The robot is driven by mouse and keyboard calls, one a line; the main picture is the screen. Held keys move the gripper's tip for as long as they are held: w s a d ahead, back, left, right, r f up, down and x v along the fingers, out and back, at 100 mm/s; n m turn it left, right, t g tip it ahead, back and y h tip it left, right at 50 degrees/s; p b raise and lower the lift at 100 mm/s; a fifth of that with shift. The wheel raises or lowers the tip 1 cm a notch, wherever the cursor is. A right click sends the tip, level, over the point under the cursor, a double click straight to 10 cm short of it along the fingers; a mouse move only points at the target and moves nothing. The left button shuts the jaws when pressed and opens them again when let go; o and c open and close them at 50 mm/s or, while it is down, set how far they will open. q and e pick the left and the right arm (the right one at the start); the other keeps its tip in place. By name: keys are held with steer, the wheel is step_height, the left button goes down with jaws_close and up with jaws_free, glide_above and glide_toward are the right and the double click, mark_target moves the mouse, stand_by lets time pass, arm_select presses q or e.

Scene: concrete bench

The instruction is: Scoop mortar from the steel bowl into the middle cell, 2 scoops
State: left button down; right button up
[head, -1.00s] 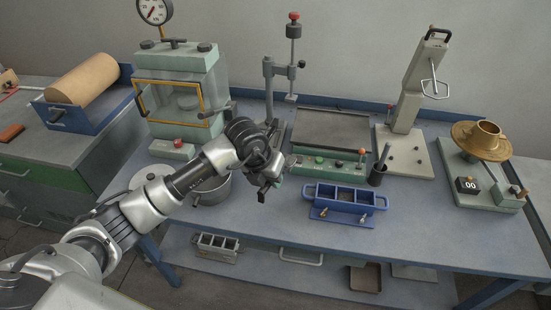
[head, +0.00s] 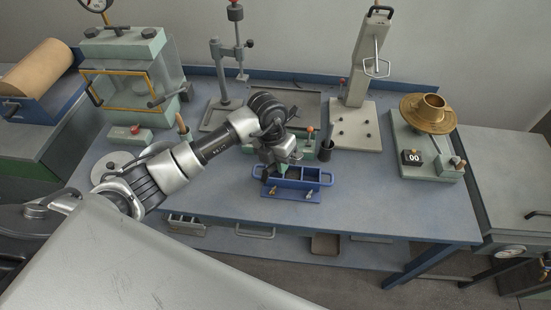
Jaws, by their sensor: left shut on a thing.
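The blue mould (head: 292,185) with its row of cells stands near the front of the bench. My left gripper (head: 277,168) is over the left and middle part of the mould, pointing down, and hides part of those cells. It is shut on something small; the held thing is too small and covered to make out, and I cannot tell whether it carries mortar. The right-hand cell shows open. My right gripper is not in view.
A dark cup with a tool (head: 327,149) stands just behind the mould. A pale round disc (head: 117,165) lies at the left. A flow table with a brass top (head: 428,113) stands at the right. The bench right of the mould is clear.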

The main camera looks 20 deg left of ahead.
arm_select(q)
steer(key=shift+w+d+r+g, duration=0.2)
steer(key=shift+w+g, duration=0.3)
steer(key=shift+g, duration=0.1)
steer(key=shift+w+d+r+g+y, duration=0.1)
steer(key=shift+w+g+y, duration=0.25)
steer(key=shift+g, duration=0.15)
steer(key=shift+w+d+n+g+b, duration=0.1)
steer(key=shift+w+n+g+b, duration=0.2)
steer(key=shift+w+g+b, duration=0.5)
steer(key=shift+w+r+g, duration=0.1)
steer(key=shift+r+g, duration=0.15)
steer(key=shift+g, duration=0.25)
steer(key=shift+w+d+r+g+y, duration=0.15)
steer(key=shift+w+r+g+y, duration=0.1)
steer(key=shift+w+g, duration=0.3)
steer(key=shift+d+g+p, duration=0.1)
steer(key=shift+g+p, duration=0.15)
steer(key=shift+p, duration=0.15)
steer(key=shift+w+g, duration=0.15)
steer(key=shift+g, duration=0.25)
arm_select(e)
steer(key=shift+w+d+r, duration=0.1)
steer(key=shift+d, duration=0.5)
arm_select(q)
steer(key=shift+w, duration=0.1)
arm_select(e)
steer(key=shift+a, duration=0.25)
